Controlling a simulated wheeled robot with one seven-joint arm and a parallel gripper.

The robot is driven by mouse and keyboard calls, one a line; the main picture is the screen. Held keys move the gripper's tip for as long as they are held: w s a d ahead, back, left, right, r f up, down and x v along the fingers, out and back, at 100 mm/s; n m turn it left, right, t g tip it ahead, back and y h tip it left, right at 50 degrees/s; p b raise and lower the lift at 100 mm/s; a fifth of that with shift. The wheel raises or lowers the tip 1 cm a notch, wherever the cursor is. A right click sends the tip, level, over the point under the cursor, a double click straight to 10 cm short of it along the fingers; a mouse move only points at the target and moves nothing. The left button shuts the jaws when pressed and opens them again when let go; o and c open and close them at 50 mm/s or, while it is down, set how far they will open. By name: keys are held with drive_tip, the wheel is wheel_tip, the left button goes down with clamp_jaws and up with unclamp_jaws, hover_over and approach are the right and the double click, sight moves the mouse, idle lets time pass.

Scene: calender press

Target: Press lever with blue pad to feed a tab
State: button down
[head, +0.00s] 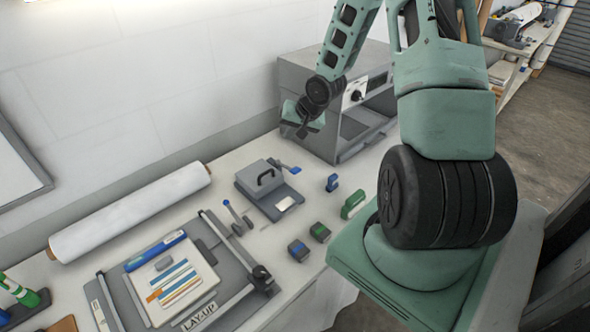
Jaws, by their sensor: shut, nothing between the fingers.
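A grey box-shaped device (262,177) with a black handle on top stands on the white bench, mid-picture. A small lever with a blue pad (279,164) sticks out at its back right side. A pale tab or card (285,204) lies on the device's front plate. My gripper (305,131) hangs from the arm above and behind the blue pad, apart from it in the picture, and appears closed and empty. Its exact height over the bench is hard to tell.
A grey oven-like cabinet (308,78) stands close behind my gripper. Blue (299,250) and green (320,232) blocks, a blue-ended rod (227,203), a lay-up board (103,303) and a white roll (135,212) lie around. Bench between the device and blocks is partly clear.

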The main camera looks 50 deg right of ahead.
drive_tip(key=b, duration=0.8)
hover_over(296, 170)
drive_tip(key=f, duration=0.7)
drive_tip(key=shift+w+d+f, duration=0.15)
drive_tip(key=shift+w+f, duration=0.2)
drive_tip(key=shift+w, duration=0.05)
drive_tip(key=shift+s+f+b, duration=0.15)
drive_tip(key=shift+f+b, duration=0.2)
drive_tip(key=shift+b, duration=0.05)
drive_tip(key=shift+f, duration=0.15)
idle(0.4)
drive_tip(key=shift+s+f, duration=0.15)
drive_tip(key=shift+f, duration=0.15)
drive_tip(key=shift+s+f+b, duration=0.15)
drive_tip(key=shift+f+b, duration=0.4)
drive_tip(key=shift+f, duration=0.1)
drive_tip(key=shift+s+f+b, duration=0.15)
drive_tip(key=shift+f+b, duration=0.4)
drive_tip(key=shift+f, duration=0.1)
idle(1.4)
drive_tip(key=shift+r, duration=0.15)
idle(0.4)
drive_tip(key=shift+w+r+p, duration=0.25)
drive_tip(key=shift+r+p, duration=0.6)
drive_tip(key=shift+p, duration=0.2)
drive_tip(key=shift+w+r+p, duration=0.2)
drive_tip(key=shift+r+p, duration=0.6)
drive_tip(key=shift+p, duration=0.2)
